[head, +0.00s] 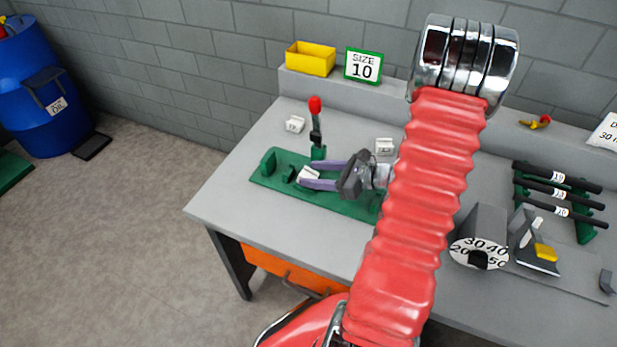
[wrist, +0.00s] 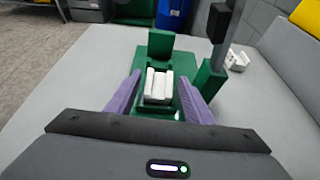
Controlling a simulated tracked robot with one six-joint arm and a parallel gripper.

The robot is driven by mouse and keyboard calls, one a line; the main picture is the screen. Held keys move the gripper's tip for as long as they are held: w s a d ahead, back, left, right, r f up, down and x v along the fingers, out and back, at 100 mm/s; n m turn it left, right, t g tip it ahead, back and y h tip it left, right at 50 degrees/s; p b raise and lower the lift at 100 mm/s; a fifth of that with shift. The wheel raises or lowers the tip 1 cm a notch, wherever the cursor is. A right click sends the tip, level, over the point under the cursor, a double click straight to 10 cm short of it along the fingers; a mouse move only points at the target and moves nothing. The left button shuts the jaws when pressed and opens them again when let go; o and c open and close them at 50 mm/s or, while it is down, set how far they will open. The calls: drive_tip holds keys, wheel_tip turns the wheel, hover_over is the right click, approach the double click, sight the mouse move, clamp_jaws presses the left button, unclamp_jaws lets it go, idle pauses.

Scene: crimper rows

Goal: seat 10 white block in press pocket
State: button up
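A white block (head: 309,173) sits on the green press (head: 342,206), beside the lever with a red knob (head: 315,104). In the wrist view the white block (wrist: 158,86) stands in front of the green upright stop (wrist: 160,45), apparently in the pocket, though its underside is hidden. My gripper (head: 312,175) is low over the press, its purple fingers on either side of the block. The wrist view shows a narrow gap between each finger and the block, so my gripper (wrist: 159,84) is open around it. No number is readable on the block.
Two other white blocks, one behind the press (head: 295,124) and one to its right (head: 384,146), rest on the grey table (head: 232,195). A yellow bin (head: 311,59) and a SIZE 10 sign (head: 363,66) stand on the back ledge. A dial (head: 479,252) and rack (head: 585,232) are at right.

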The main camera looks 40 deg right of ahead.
drive_tip(key=c, duration=1)
drive_tip(key=shift+r, duration=0.1)
